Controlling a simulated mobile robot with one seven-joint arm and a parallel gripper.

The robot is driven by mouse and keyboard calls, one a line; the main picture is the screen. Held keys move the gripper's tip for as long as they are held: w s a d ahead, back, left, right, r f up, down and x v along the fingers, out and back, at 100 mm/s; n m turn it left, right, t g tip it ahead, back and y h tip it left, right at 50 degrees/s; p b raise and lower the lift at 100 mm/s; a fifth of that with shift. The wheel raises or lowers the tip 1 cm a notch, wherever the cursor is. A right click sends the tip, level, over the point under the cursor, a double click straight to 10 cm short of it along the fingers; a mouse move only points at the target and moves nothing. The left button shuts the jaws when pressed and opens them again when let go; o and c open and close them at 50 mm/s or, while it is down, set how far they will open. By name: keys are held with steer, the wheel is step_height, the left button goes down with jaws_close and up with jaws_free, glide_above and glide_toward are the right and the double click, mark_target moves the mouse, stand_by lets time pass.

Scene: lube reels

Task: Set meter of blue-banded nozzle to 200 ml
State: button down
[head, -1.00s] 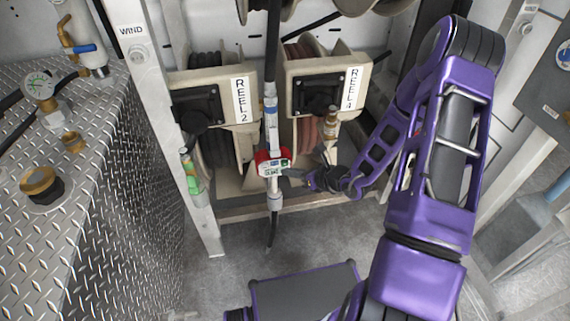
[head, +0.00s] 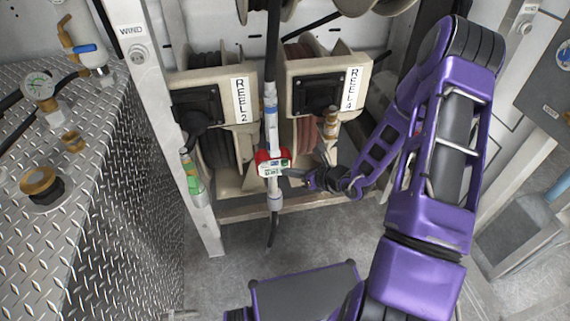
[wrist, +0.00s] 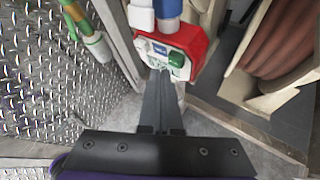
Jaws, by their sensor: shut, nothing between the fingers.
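The blue-banded nozzle (head: 271,118) hangs upright in front of the reels, with a blue band above its red and white meter (head: 272,164). In the wrist view the meter (wrist: 168,58) shows a white face with a green button, a white button and a small dark display in a red housing. The display's reading is too small to make out. My gripper (head: 290,173) is at the meter's right side in the head view. In the wrist view its shut fingertips (wrist: 160,74) are at the lower part of the meter's face; I cannot tell whether they touch it.
Reel 2 (head: 212,100) and Reel 4 (head: 325,90) stand behind the nozzle. A green-banded nozzle (head: 192,178) hangs by the post (head: 165,100) at left. A brass-coloured fitting (head: 331,122) hangs before Reel 4. A diamond-plate tank (head: 110,180) fills the left side.

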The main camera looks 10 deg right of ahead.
mark_target(285, 163)
steer(key=shift+w, duration=0.15)
steer(key=shift+w, duration=0.25)
steer(key=shift+w, duration=0.75)
stand_by(0.9)
stand_by(0.4)
steer(key=shift+s, duration=1.15)
steer(key=shift+b, duration=0.4)
steer(key=shift+w, duration=0.4)
steer(key=shift+w, duration=0.75)
stand_by(0.6)
